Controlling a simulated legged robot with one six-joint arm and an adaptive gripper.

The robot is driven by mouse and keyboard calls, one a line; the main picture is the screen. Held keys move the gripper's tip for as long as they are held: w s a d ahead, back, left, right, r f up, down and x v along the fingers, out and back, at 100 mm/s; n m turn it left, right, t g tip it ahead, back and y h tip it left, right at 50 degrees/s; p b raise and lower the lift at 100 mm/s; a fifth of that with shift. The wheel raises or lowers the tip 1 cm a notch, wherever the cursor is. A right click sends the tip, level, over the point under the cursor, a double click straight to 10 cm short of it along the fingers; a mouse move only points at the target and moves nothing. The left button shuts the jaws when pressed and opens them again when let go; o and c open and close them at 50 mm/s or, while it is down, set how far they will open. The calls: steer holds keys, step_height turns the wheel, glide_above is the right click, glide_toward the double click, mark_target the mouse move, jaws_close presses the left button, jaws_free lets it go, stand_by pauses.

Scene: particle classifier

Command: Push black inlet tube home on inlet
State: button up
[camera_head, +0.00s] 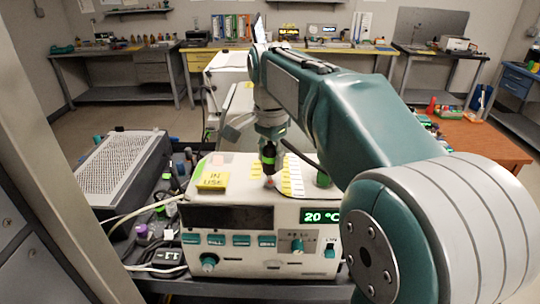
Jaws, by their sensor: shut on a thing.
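The particle classifier (240,262) is a cream box with a green "20 °C" display, standing on a dark bench in front of me. My gripper (269,176) points down over the rear middle of its top, small and dark in this view. It is shut on the black inlet tube (304,158), whose dark curve runs right from beside the gripper toward a green fitting (322,178). The tube's held end and the inlet are hidden at the fingertips. I cannot tell whether the tube is seated or apart from the inlet.
A yellow "IN USE" note (212,180) lies on the classifier's top left, and yellow-and-white labels (292,180) lie right of the gripper. A grey perforated box (122,165) and cluttered cables (160,235) stand left. My arm covers much of the right side.

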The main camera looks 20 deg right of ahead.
mark_target(271, 169)
steer(key=shift+f, duration=1.5)
steer(key=o, duration=1.2)
steer(key=shift+r, duration=0.1)
step_height(271, 169, up, 12)
steer(key=shift+f, duration=0.15)
steer(key=s+f+n+t, duration=0.2)
steer(key=s+f+n, duration=0.2)
steer(key=s, duration=0.3)
steer(key=s+f+n+t, duration=0.1)
steer(key=s+f+n, duration=0.3)
steer(key=s+f, duration=0.3)
steer(key=s+f+n+t, duration=0.2)
steer(key=s+f+n, duration=0.2)
steer(key=s+f, duration=0.1)
steer(key=shift+s+a+f+n+t, duration=0.1)
steer(key=shift+s+f+n+t, duration=0.1)
steer(key=shift+s, duration=0.25)
steer(key=shift+s+f+n+t, duration=0.1)
steer(key=shift+s+f, duration=0.1)
steer(key=shift+s, duration=0.25)
